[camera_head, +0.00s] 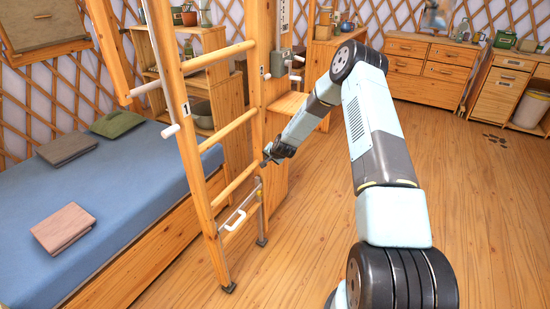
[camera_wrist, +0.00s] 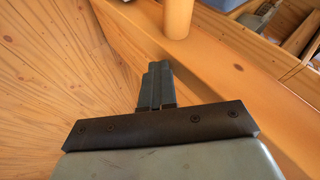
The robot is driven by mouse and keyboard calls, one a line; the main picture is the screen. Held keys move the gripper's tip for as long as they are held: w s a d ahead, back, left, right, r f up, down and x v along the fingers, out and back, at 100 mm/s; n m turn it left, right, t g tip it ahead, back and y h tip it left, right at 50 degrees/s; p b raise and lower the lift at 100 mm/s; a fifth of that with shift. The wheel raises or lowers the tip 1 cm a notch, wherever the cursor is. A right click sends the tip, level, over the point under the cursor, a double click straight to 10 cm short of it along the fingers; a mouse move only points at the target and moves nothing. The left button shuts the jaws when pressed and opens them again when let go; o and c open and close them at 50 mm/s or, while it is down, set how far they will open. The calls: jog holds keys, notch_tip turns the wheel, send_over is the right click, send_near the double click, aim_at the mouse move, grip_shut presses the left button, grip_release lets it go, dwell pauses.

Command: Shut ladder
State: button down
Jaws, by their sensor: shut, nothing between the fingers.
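The wooden ladder (camera_head: 198,175) stands at the left of centre in the head view, beside the bed, with its feet on the floor. It has round rungs and a white handle (camera_head: 236,219) low between its rails. My gripper (camera_head: 273,155) is at the ladder's right rail, about level with a middle rung. In the wrist view, the closed fingers (camera_wrist: 157,84) lie close beside a wooden rail (camera_wrist: 215,75) with a round rung joining it at the top. The fingers hold nothing. I cannot tell whether they touch the rail.
The bed (camera_head: 150,182) with a blue cover fills the left and carries folded cloths. Shelves (camera_head: 200,70) stand behind the ladder. A drawer chest (camera_head: 425,70) and a cabinet (camera_head: 500,88) stand at the back right. The wooden floor (camera_head: 480,210) at the right is clear.

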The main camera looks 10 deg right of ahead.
jog(key=s+d+r, duration=0.5)
jog(key=s+r, duration=0.2)
jog(key=s, duration=0.2)
jog(key=s+r+n+g+h, duration=0.1)
jog(key=s+r+n, duration=0.1)
jog(key=s+r, duration=0.6)
jog(key=s+r+n+h, duration=0.15)
jog(key=s+r, duration=0.25)
jog(key=r, duration=0.9)
jog(key=s+r+n+g, duration=0.1)
jog(key=s+r+n, duration=0.1)
jog(key=s+r, duration=1)
jog(key=s, duration=0.5)
jog(key=s+r+n, duration=0.1)
jog(key=s+r, duration=0.3)
jog(key=s, duration=0.5)
jog(key=s+r+n, duration=0.1)
jog(key=s+r, duration=0.4)
jog(key=s, duration=0.4)
jog(key=shift+d+g, duration=0.4)
jog(key=shift+d, duration=0.05)
